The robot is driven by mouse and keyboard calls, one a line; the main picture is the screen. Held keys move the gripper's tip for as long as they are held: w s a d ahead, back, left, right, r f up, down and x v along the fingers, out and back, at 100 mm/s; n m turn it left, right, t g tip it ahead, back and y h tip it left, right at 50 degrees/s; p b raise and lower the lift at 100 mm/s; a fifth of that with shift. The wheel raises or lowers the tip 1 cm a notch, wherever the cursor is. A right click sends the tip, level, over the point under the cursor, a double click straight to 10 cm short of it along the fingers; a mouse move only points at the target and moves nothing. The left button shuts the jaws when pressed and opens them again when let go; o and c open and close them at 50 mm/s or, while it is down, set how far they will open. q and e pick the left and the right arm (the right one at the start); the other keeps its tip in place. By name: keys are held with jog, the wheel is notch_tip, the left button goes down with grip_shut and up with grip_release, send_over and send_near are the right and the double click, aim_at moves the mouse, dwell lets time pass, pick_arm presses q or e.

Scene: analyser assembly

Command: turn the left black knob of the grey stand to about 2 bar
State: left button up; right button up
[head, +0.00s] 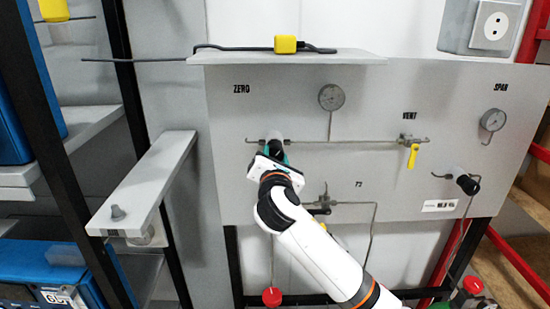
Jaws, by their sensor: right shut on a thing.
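The right black knob (467,184) and the right gauge (493,119) are clear of my arm. My left gripper is not in view.
A yellow-handled valve (413,156) hangs from the thin pipe between the regulators. A shelf (290,58) with a yellow connector (285,44) juts out above the panel. A grey bracket arm (148,185) sticks out at left. Red-capped parts (272,296) are low down.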

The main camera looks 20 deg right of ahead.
jog(key=m, duration=0.6)
jog(key=shift+m+b, duration=0.3)
jog(key=shift+b, duration=0.1)
jog(key=m, duration=0.3)
jog(key=shift+f+m+b, duration=0.1)
jog(key=shift+m+b, duration=0.2)
jog(key=shift+b, duration=0.1)
jog(key=m+b, duration=0.1)
jog(key=m, duration=0.2)
jog(key=shift+m, duration=0.4)
jog(key=m+b, duration=0.1)
jog(key=m, duration=0.3)
jog(key=shift+m+b, duration=0.65)
jog(key=shift+m, duration=1.45)
